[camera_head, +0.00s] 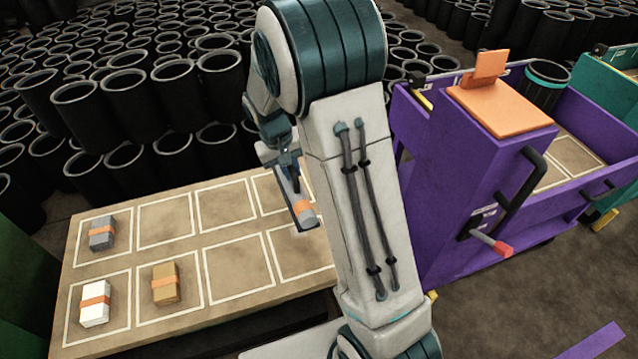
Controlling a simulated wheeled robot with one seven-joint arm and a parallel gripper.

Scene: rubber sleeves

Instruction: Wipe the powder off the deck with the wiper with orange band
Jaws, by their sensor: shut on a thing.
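My gripper (290,165) is shut on a grey wiper with an orange band (303,207), held tilted over the right part of a tan deck (190,246). White-outlined squares mark the deck. The wiper's lower end is close to the deck; I cannot tell if it touches. My arm hides the deck's right end. No powder can be made out clearly. Three banded blocks lie on the left squares: a grey block (102,233), a white block (95,302) and a tan block (165,283), each with an orange band.
A purple cart (450,190) stands right of my arm, with an orange panel (500,105) on top and a black handle (523,185) at its side. Many black sleeves (130,105) stand behind the deck. The deck's middle squares are bare.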

